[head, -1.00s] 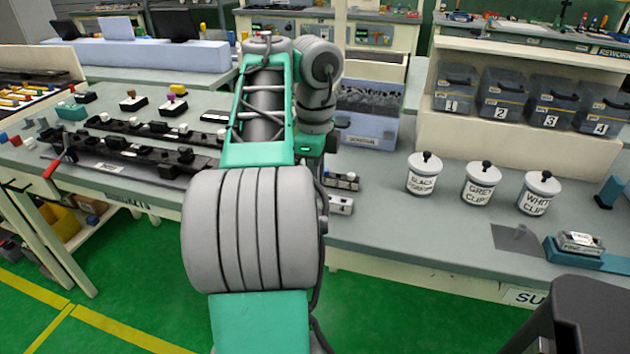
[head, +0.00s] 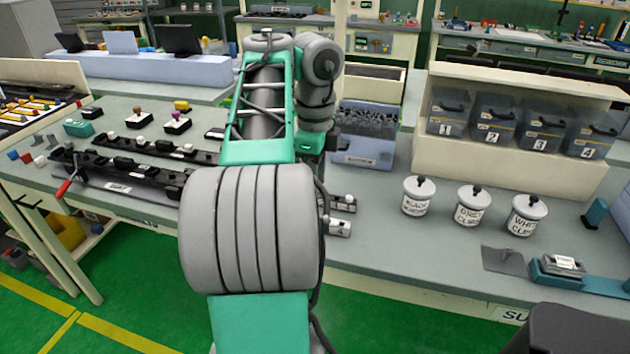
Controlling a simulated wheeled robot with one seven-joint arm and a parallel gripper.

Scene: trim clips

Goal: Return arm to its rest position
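My arm (head: 265,110) rises in the middle of the head view, with its large grey joint (head: 247,228) in front and its green link reaching out over the workbench (head: 390,240). The far end bends down at the grey wrist part (head: 317,85) and a green piece below it (head: 309,150). My gripper is hidden behind my own arm, so its fingers and anything in them do not show.
Three lidded jars (head: 471,205) and numbered bins (head: 492,120) stand on the right. A grey-blue bin (head: 363,150) stands behind the arm. Dark rails with clips (head: 120,170) lie on the left, near a red-handled tool (head: 65,188). Green floor (head: 150,270) shows in front.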

